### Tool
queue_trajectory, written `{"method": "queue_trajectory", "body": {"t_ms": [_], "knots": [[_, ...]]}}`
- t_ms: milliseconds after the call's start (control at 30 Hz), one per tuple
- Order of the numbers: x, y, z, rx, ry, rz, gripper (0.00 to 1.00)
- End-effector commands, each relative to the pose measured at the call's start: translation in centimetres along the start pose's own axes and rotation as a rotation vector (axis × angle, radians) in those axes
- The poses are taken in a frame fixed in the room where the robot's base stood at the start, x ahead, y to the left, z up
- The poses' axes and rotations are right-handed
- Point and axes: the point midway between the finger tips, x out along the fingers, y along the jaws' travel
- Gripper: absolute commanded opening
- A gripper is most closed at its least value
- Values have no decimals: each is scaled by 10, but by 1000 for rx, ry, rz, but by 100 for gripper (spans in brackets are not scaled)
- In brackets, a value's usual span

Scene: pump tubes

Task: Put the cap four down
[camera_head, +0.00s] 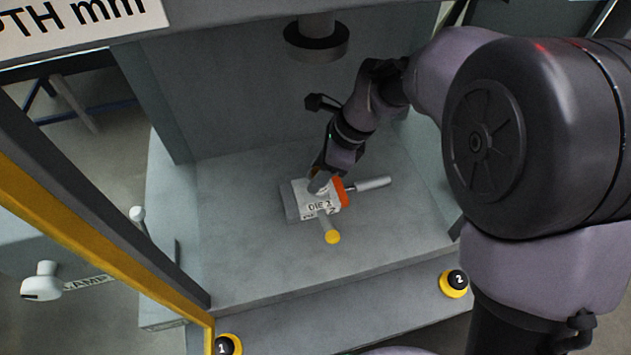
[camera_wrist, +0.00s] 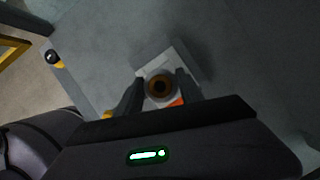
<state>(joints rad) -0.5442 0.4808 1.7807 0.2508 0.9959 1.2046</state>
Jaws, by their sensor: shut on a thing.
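My gripper (camera_head: 321,176) reaches down over a block labelled "DIE 2" (camera_head: 300,203) on the grey press bed. In the wrist view, my gripper (camera_wrist: 158,88) has its two dark fingers on either side of a round piece with a brown ring and dark centre, which I take as the cap (camera_wrist: 159,87). The fingers are shut on it. No number shows on the cap. In the head view the fingers mostly hide it. I cannot tell whether the cap touches the block below.
The block has an orange part (camera_head: 343,192), a silver rod (camera_head: 374,184) to the right and a yellow-ended peg (camera_head: 333,237) in front. A dark round press head (camera_head: 316,42) hangs above. Buttons "1" (camera_head: 222,346) and "2" (camera_head: 457,280) sit at the front edge. The bed (camera_head: 245,245) is otherwise clear.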

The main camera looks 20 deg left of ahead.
Motion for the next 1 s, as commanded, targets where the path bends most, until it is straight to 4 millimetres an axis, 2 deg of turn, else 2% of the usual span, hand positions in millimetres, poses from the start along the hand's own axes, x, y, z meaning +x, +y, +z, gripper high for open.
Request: {"method": "queue_trajectory", "body": {"t_ms": [100,300,633,667,700,767,1000], "knots": [[7,-6,6,0,0,0,0],[39,-6,-7,0,-1,0,0],[39,-6,-8,0,0,0,0],[39,-6,-8,-1,0,0,48],[39,-6,-8,-1,0,0,56],[38,-6,-8,-1,0,0,66],[38,-6,-8,-1,0,0,66]]}}
